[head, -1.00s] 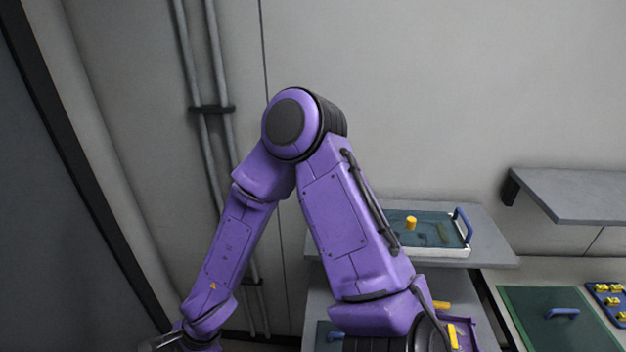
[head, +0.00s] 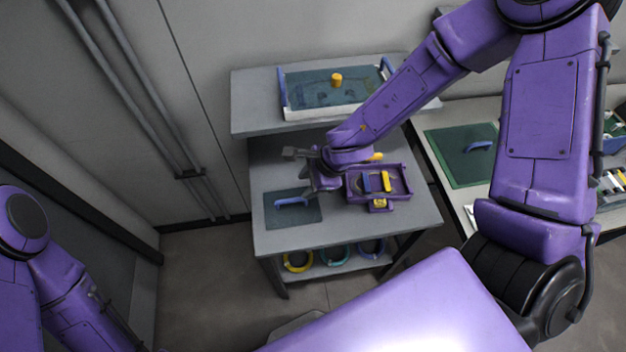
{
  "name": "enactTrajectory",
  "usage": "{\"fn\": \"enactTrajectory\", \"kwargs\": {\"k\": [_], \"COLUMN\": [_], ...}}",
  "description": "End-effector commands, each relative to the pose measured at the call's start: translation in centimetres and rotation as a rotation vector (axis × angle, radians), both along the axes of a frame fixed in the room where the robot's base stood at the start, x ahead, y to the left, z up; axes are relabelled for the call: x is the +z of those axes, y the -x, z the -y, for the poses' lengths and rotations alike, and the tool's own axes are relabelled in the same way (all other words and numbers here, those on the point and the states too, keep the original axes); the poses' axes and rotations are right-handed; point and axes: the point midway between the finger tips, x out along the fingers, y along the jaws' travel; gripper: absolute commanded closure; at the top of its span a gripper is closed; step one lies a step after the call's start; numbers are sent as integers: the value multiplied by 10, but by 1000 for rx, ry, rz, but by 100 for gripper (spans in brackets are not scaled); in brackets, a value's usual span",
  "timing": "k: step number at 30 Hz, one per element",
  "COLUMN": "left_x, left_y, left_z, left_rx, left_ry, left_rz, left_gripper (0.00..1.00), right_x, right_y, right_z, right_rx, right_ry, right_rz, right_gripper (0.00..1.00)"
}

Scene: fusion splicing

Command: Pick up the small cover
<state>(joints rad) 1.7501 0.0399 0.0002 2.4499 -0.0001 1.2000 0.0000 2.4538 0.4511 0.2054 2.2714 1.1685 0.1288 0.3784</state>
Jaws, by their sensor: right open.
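The small cover (head: 309,214) is a flat dark blue-grey plate with a blue bar handle (head: 291,201). It lies on the left part of the grey cart's top. My right gripper (head: 302,170) is open and empty, just behind and above the cover, apart from the handle. The gripper's wrist hides a little of the cart top. My left arm shows at the lower left edge, but its gripper is out of view.
A purple tray (head: 404,171) with blue and yellow parts sits right of the cover. A glass-lidded white box (head: 300,113) stands on the raised shelf behind. A larger green cover (head: 444,160) lies on the right table.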

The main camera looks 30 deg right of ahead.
Motion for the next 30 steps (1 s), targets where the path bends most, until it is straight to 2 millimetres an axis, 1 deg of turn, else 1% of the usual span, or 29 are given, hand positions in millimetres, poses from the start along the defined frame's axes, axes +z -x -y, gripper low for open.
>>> {"fn": "enactTrajectory", "kwargs": {"k": [1,4,6,11,15,17,20,26,27,30], "left_x": [-8,-20,-22,-27,-31,-32,-32,-31,-31,-31], "left_y": [0,0,0,0,0,0,0,0,0,0], "left_z": [0,0,0,0,0,0,0,0,0,0], "left_rx": [0,0,0,0,0,0,0,0,0,0], "left_ry": [-1,0,0,-1,0,0,0,0,0,0], "left_rz": [0,-1,-1,0,0,0,0,0,0,0], "left_gripper": [57,57,57,57,57,57,57,57,57,57], "right_x": [-11,-31,-40,-55,-78,-86,-92,-92,-92,-92], "right_y": [-1,-7,-10,-14,-20,-23,-26,-27,-27,-27], "right_z": [-3,-9,-13,-18,-29,-31,-34,-34,-34,-34], "right_rx": [1,0,1,-4,-5,-6,-6,-5,-5,-5], "right_ry": [-1,-2,-2,-1,-2,0,-1,0,0,0], "right_rz": [-3,-3,-4,-4,-5,-4,-1,0,0,0], "right_gripper": [57,57,57,57,57,57,57,57,70,100]}}
